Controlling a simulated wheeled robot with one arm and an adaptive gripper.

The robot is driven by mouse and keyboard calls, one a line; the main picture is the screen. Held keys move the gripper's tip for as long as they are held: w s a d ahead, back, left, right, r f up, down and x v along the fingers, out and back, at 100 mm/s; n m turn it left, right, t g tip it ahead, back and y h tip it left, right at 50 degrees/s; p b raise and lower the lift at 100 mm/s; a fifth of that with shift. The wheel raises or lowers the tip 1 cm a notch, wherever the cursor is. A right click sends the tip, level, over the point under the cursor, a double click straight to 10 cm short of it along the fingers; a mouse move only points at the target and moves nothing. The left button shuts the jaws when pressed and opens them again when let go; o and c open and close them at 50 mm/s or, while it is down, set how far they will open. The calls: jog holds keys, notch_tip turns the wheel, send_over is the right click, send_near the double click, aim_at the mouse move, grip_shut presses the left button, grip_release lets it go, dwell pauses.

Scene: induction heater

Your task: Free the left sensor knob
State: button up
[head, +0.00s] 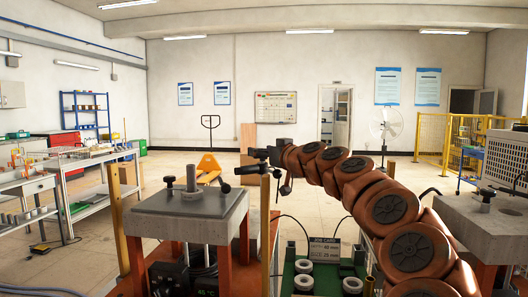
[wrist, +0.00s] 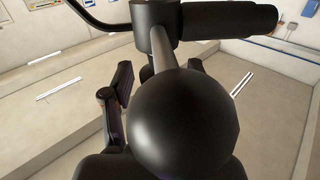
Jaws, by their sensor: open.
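A black ball knob (wrist: 175,118) fills the middle of the wrist view. A thin rod runs from it up to a black cylinder (wrist: 154,18) with a thick black bar to its right. My gripper (wrist: 158,78) is open, one finger on the left of the knob and the other partly hidden on its right. I cannot tell whether the fingers touch the knob or rod. In the head view my gripper (head: 286,178) is at the top of a brass post (head: 265,225), beside a black clamp (head: 247,169). The knob is hard to make out there.
The heater (head: 185,217) with a grey top and upright metal shaft (head: 191,178) stands left of the post. Another brass post (head: 117,215) rises at its left.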

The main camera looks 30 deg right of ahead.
jog(key=shift+w, duration=0.15)
jog(key=c, duration=1.1)
